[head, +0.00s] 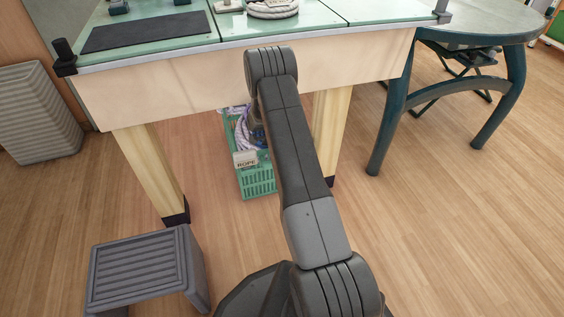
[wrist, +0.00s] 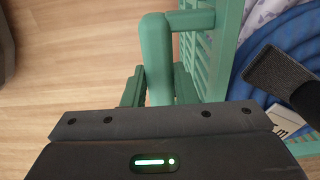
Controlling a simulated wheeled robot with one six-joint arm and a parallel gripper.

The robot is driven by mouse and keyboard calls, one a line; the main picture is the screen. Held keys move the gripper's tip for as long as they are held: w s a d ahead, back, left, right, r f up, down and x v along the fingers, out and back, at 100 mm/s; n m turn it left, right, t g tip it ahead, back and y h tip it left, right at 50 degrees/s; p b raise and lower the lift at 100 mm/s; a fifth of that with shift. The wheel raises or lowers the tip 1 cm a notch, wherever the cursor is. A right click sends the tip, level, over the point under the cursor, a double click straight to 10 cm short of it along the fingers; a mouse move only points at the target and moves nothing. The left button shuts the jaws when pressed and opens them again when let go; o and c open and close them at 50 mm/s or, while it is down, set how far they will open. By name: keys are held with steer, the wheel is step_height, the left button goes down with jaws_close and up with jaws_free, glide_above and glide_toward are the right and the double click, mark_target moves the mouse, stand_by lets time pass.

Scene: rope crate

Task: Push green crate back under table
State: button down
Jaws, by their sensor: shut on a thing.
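The green crate (head: 258,184) stands on the floor between the two front legs of the table (head: 240,78), its front end showing below the table's front edge and its rear part under the table. Rope lies inside it, and a ROPE label (head: 246,159) is on it. My arm covers its right side in the head view. In the wrist view the crate wall (wrist: 224,45) carries a rounded green handle bar (wrist: 157,50). My gripper (wrist: 159,88) is shut on this bar. In the head view my gripper is mostly hidden by my arm.
A grey step stool (head: 145,268) stands front left, near the left table leg (head: 150,170). The right table leg (head: 331,125) is close beside my arm. A round dark green table (head: 480,38) stands at right. In the wrist view blue rope (wrist: 290,50) fills the crate.

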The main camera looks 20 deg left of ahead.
steer(key=shift+w, duration=0.15)
steer(key=c, duration=1.2)
jaws_free()
steer(key=shift+o, duration=0.2)
